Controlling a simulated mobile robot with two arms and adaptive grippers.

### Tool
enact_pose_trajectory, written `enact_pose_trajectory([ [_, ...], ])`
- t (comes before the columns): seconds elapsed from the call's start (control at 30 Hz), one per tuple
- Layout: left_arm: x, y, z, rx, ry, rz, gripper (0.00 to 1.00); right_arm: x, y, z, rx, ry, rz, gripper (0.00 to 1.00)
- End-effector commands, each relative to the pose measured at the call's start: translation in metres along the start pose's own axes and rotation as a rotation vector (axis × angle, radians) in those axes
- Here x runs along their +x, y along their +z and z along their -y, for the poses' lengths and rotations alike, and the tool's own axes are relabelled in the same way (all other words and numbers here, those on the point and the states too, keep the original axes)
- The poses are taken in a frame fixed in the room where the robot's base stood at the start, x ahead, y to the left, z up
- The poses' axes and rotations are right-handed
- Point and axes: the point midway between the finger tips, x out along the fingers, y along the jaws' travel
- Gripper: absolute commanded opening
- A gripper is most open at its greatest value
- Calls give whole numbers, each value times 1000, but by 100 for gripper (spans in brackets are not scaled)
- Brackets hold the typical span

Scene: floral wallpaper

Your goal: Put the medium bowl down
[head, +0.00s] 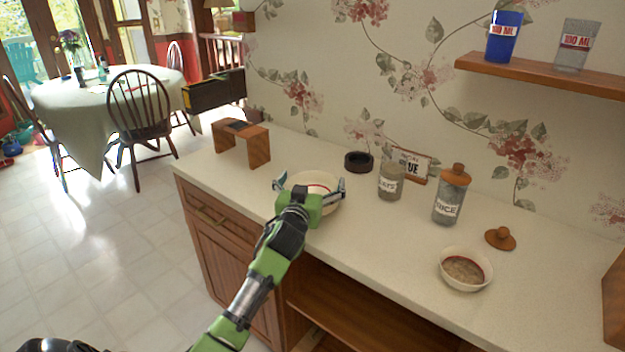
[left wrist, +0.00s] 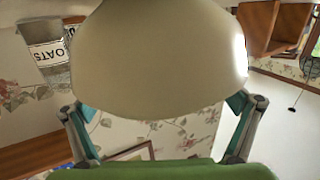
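The medium bowl (head: 324,205) is cream with a dark red line inside, at the left-middle of the counter (head: 375,235). In the head view, my left gripper (head: 312,187) has its teal-and-grey fingers at opposite sides of the bowl. In the left wrist view, the bowl (left wrist: 160,60) fills the space between the fingers, and both fingertips appear to press on its sides. I cannot tell whether the bowl's underside touches the counter; my gripper hides part of it. My right gripper is not in view.
A smaller bowl with brownish contents (head: 463,270) stands at the right. Behind are an oats jar (head: 390,183), a rice jar (head: 450,197), a sign (head: 411,165), a dark ring-shaped dish (head: 358,162) and a wooden lid (head: 500,238). A wooden stand (head: 241,141) is left.

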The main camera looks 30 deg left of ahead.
Motion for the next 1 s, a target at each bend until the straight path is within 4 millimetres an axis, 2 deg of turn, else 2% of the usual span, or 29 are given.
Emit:
enact_pose_trajectory([
  [0.17,0,-2,0,0,0,-2,100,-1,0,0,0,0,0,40],
  [0.33,-1,-20,0,2,0,-3,100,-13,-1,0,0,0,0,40],
  [0.4,-13,-11,-1,-1,2,0,100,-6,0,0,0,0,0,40],
  [0.8,-92,-11,0,-2,0,-1,100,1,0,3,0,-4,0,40],
  [1.0,-115,-12,0,-1,0,-1,100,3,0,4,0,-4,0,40],
])
